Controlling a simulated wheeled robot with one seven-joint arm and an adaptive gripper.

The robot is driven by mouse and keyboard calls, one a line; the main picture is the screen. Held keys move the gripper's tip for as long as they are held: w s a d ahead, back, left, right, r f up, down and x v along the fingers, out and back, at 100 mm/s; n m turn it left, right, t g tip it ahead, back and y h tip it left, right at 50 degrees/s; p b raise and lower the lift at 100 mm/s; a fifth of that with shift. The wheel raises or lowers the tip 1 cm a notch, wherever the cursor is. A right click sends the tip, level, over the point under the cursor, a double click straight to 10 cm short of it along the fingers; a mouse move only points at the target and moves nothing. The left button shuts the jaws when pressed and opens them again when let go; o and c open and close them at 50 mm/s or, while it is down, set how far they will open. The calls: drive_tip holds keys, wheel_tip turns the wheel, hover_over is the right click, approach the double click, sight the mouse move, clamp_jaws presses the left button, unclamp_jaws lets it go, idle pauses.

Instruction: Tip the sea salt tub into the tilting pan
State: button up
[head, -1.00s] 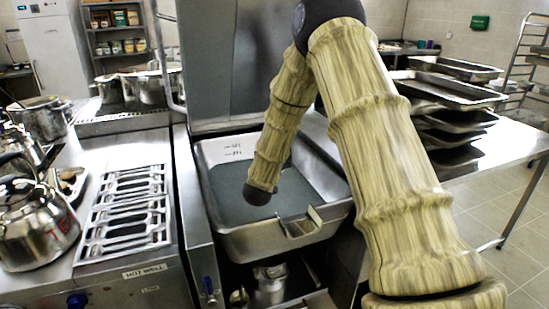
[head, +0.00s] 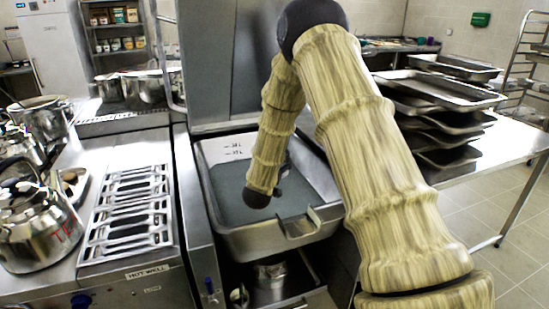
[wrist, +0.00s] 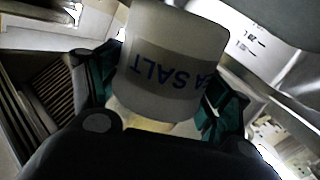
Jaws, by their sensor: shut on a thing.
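The sea salt tub (wrist: 180,45) is a pale white cylinder in the wrist view. Its SEA SALT label reads upside down in that picture. My gripper (wrist: 163,88) is shut on it, with a teal finger on each side. The tilting pan (head: 262,240) is a steel vessel with a front pouring lip, grey-blue inside. In the head view my arm reaches over the pan and hides the gripper and the tub. Level marks on the pan's wall show at upper right in the wrist view. I cannot tell whether any salt is leaving the tub.
A hot well with a slotted rack (head: 128,210) and a kettle (head: 38,228) stand left of the pan. The raised pan lid (head: 245,70) stands behind it. Stacked trays (head: 445,90) sit on the table at right. A metal pot (head: 270,275) is below the pan.

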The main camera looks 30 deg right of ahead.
drive_tip(key=shift+r+n+p, duration=0.45)
drive_tip(key=shift+n+p, duration=0.45)
drive_tip(key=shift+p, duration=0.2)
drive_tip(key=n+p, duration=0.1)
drive_tip(key=n+g+p, duration=0.1)
drive_tip(key=n+p, duration=0.1)
drive_tip(key=shift+w+a, duration=0.2)
drive_tip(key=shift+w, duration=0.1)
drive_tip(key=shift+w+a+f+n+g+p, duration=0.2)
drive_tip(key=shift+n+g+p, duration=0.1)
drive_tip(key=shift+n+p, duration=0.5)
drive_tip(key=n+p, duration=0.1)
drive_tip(key=n+g+p, duration=0.1)
drive_tip(key=shift+w+a+f+n, duration=0.15)
drive_tip(key=shift+w+f+n, duration=0.15)
drive_tip(key=shift+w+f, duration=0.1)
drive_tip(key=n+p, duration=0.1)
drive_tip(key=w+f+n+p, duration=0.1)
drive_tip(key=shift+a+n+g+p, duration=0.3)
drive_tip(key=shift+a+g+p, duration=0.05)
drive_tip(key=shift+g+p, duration=0.05)
drive_tip(key=shift+w+a+f+n+g+h+p, duration=0.1)
drive_tip(key=shift+w+a+n+g+h+p, duration=0.3)
drive_tip(key=shift+n, duration=0.5)
drive_tip(key=shift+w+f+n+g+h+p, duration=0.1)
drive_tip(key=shift+w+n+p, duration=0.15)
drive_tip(key=shift+n+p, duration=0.55)
drive_tip(key=shift+w+a+f+n+g+h+p, duration=0.1)
drive_tip(key=shift+w+a+n+g+h+p, duration=0.2)
drive_tip(key=shift+n, duration=0.7)
